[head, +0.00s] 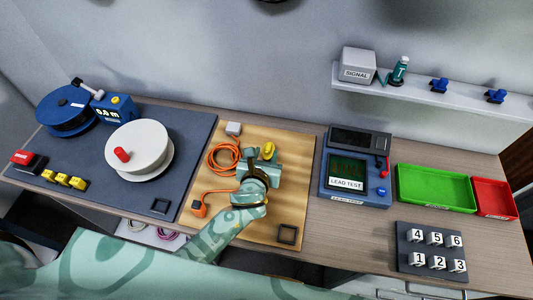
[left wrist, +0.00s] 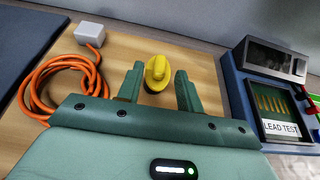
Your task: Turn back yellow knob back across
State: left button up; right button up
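The yellow knob (head: 269,150) stands at the back of the wooden board (head: 228,200). In the left wrist view the knob (left wrist: 157,72) shows a raised grip bar on a round base, with the bar pointing roughly away from me. My left gripper (head: 268,162) is open, its fingers on either side of the knob in the left wrist view (left wrist: 158,88). Gaps show between the fingers and the knob, so they do not look closed on it. The board surface just under the gripper is hidden in the head view. My right gripper is not in view.
An orange cable (head: 220,160) lies coiled left of the gripper, running from a white box (head: 233,128). The lead test unit (head: 345,182) stands to the right. A white reel (head: 138,148) sits left. Green (head: 435,188) and red (head: 493,197) trays are at far right.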

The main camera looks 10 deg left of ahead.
pick_arm(q)
jog(key=shift+x, duration=0.85)
grip_shut()
